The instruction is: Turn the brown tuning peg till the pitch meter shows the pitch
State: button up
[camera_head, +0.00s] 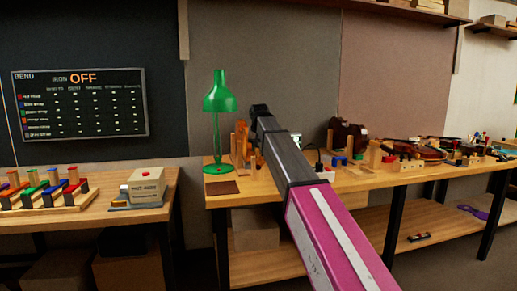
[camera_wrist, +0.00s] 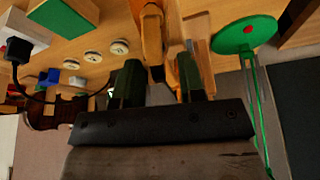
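My gripper (camera_wrist: 160,78) shows in the wrist view with its two dark fingers apart. Orange-brown wooden pieces (camera_wrist: 153,32) stand in and beyond the gap between the fingers; I see no finger clamped on them. In the head view my arm reaches over the bench and its end is just right of the green lamp, above an upright wooden fixture (camera_head: 241,143). I cannot make out which piece is the brown tuning peg. No pitch meter reading can be read in either view. A violin (camera_head: 411,149) lies farther right on the bench.
The green lamp (camera_head: 218,108) stands close left of the fixture; its green disc also shows in the wrist view (camera_wrist: 240,35). Several round pale discs (camera_wrist: 119,47), a green block (camera_wrist: 62,15) and a dark cable lie nearby. A side table (camera_head: 95,211) holds coloured blocks.

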jog(key=shift+f, duration=0.1)
grip_shut()
jog(key=shift+n+y, duration=0.3)
jog(key=shift+n, duration=0.5)
grip_release()
